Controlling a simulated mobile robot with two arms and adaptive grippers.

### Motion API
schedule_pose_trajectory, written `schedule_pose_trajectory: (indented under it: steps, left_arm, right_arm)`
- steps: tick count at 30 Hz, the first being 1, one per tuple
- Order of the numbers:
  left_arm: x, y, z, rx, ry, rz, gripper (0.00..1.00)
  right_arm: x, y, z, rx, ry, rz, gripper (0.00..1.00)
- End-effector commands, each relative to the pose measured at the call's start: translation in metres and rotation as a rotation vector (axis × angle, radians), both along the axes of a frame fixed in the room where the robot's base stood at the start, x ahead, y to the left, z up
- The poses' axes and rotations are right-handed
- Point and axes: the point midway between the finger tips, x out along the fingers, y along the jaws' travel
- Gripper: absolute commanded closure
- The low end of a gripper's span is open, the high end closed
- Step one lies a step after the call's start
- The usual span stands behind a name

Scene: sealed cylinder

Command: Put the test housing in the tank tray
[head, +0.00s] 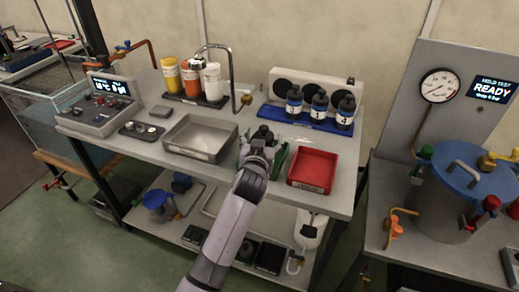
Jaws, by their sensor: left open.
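My left gripper (258,147) is over the green tray (280,162) on the bench, its arm coming up from the bottom of the picture. The jaws are open. A dark rounded object (263,132) shows just beyond the gripper; it may be the test housing, but the gripper hides most of it. I cannot tell whether the fingers touch it. At the far left stands a clear tank (40,118) with a mesh tray (42,76) at its top. My right gripper is not in view.
A metal tray (200,153) and a red tray (313,182) flank the green one. Behind are dark numbered bottles (319,105) on a blue rack, and colored bottles (191,82) under a tap. A control box (100,108) stands left, a blue-lidded vessel (460,200) right.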

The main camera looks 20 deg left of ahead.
Motion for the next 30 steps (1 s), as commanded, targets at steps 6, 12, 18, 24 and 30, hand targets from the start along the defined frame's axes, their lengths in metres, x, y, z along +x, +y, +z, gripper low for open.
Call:
schedule_pose_trajectory:
  steps: [6,12,18,24,30]
  left_arm:
    - [-0.046,-0.008,0.008,-0.004,0.0,0.001,0.31]
    - [-0.081,-0.014,0.016,-0.002,0.0,0.0,0.31]
    - [-0.095,-0.016,0.019,-0.002,0.001,0.002,0.31]
    - [-0.097,-0.017,0.02,-0.002,0.0,0.001,0.31]
    - [-0.096,-0.017,0.02,-0.002,0.0,0.001,0.31]
  right_arm:
    - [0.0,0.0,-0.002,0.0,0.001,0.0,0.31]
    - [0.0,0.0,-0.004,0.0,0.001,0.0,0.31]
    - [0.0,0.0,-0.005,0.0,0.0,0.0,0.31]
    - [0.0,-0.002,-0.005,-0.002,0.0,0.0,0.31]
    - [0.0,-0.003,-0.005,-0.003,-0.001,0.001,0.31]
